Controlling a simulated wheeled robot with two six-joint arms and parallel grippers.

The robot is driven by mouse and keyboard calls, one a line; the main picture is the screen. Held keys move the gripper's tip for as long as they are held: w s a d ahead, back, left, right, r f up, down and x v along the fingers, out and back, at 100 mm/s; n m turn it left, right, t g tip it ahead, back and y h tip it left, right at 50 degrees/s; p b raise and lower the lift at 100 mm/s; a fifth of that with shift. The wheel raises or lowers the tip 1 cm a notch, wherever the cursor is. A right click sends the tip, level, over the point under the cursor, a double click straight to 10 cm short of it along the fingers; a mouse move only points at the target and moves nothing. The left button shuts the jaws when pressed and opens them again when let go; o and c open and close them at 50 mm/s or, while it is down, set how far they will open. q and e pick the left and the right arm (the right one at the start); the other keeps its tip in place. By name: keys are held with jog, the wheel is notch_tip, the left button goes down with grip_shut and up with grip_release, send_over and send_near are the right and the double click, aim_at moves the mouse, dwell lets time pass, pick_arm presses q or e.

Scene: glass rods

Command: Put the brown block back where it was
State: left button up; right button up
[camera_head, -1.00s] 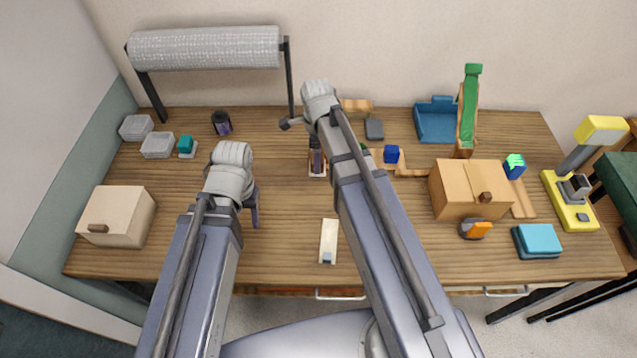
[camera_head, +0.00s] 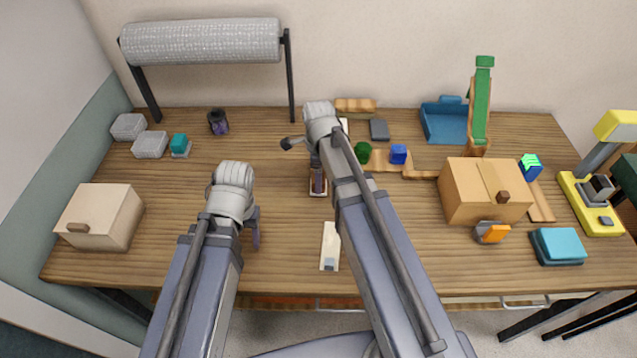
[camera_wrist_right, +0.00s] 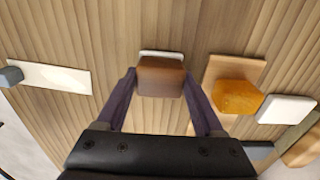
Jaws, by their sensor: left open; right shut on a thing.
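The brown block (camera_wrist_right: 161,78) is between the two purple fingers of my right gripper (camera_wrist_right: 164,92) in the right wrist view. The gripper is shut on it. A pale, rounded pad (camera_wrist_right: 161,54) shows partly behind the block; I cannot tell whether they touch. In the head view my right gripper (camera_head: 318,180) points down over a small pale pad left of the table's middle, and its arm hides part of the area. My left gripper (camera_head: 252,228) is open and empty over the table, further left and nearer the front.
A white strip (camera_head: 330,245) lies in front of my right gripper. Right of the arm are a green cylinder (camera_head: 363,152) and a blue block (camera_head: 398,154). An orange-brown block (camera_wrist_right: 237,97) sits on a wooden board in the wrist view. A lidded box (camera_head: 470,200) stands further right.

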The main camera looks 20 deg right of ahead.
pick_arm(q)
jog(key=shift+f, duration=0.2)
pick_arm(e)
jog(key=shift+f, duration=0.15)
jog(key=shift+f, duration=0.1)
pick_arm(q)
jog(key=shift+f, duration=0.25)
pick_arm(e)
jog(key=shift+f, duration=0.15)
pick_arm(q)
jog(key=shift+r, duration=0.1)
pick_arm(e)
jog(key=o, duration=1.3)
pick_arm(q)
jog(key=shift+r, duration=0.1)
notch_tip(320, 180, up, 12)
jog(key=p, duration=1.2)
pick_arm(e)
notch_tip(320, 180, up, 12)
jog(key=shift+r, duration=0.25)
